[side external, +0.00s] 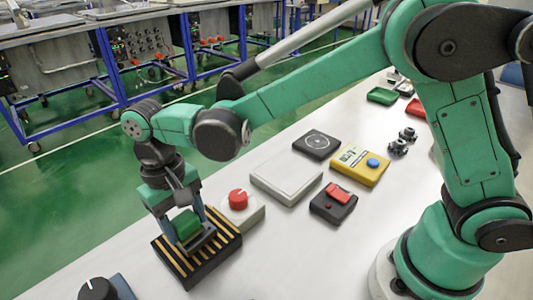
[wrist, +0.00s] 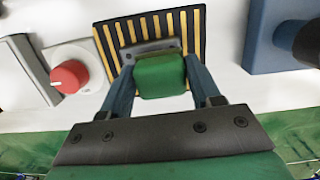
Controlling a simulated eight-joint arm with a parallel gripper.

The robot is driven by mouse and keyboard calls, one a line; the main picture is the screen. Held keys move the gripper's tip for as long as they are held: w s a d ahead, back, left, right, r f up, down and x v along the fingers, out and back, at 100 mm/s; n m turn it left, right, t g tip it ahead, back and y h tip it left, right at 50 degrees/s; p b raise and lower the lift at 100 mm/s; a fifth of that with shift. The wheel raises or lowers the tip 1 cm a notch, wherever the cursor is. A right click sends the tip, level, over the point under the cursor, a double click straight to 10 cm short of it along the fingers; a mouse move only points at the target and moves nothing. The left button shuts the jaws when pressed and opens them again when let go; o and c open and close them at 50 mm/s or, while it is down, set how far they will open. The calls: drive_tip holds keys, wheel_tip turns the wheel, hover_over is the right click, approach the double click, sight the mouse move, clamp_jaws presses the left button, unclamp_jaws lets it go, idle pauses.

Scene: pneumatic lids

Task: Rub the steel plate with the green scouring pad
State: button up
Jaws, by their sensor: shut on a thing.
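My gripper (side external: 188,226) is at the lower left in the side view, pointing down. Its fingers (wrist: 160,80) are shut on the green scouring pad (wrist: 160,75), one on each side of it. The pad also shows between the fingers in the side view (side external: 186,223). Below the pad is a black base with yellow stripes (wrist: 107,40). A small grey plate (wrist: 150,47), which looks like the steel plate, lies on this base and is partly covered by the pad. I cannot tell whether the pad touches it.
A grey box with a red knob (side external: 239,206) stands close beside the striped base. A pale flat panel (side external: 287,178), a black box with a red switch (side external: 334,202) and a yellow box (side external: 360,165) lie farther off. A blue box with a black knob (side external: 108,289) is nearer.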

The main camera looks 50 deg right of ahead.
sight(209, 222)
drive_tip(key=shift+d+f, duration=0.3)
drive_tip(key=shift+f, duration=0.1)
clamp_jaws()
drive_tip(key=shift+d+f, duration=0.1)
drive_tip(key=shift+d, duration=1.55)
drive_tip(key=shift+a, duration=2)
drive_tip(key=shift+d+r, duration=0.1)
drive_tip(key=shift+r, duration=4.05)
